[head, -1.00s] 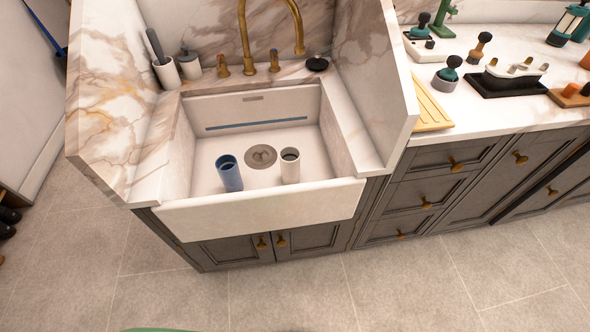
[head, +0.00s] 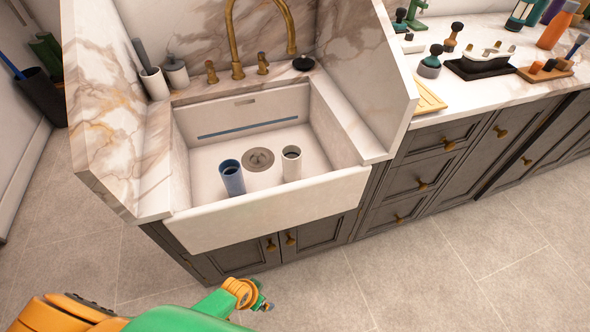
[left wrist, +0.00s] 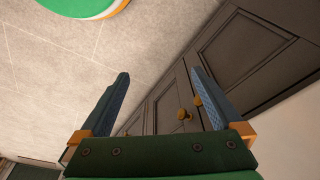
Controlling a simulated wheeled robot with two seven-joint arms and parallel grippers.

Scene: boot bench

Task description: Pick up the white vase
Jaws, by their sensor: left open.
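The white vase (head: 291,164) is a white open-topped cylinder with a dark inside. It stands upright in the white sink (head: 270,211), right of the drain. A similar blue vase (head: 232,179) stands left of the drain. My left arm reaches in at the bottom of the head view, over the floor in front of the cabinet, its end (head: 260,302) small and partly seen. In the left wrist view my left gripper (left wrist: 160,74) is open and empty, its fingers toward the cabinet doors. The vases do not show there. My right gripper is not in view.
Marble side walls flank the sink, and a brass faucet (head: 232,45) stands behind it. Stamps, bottles and a wooden board (head: 430,98) lie on the right counter. The floor (head: 430,275) in front is clear.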

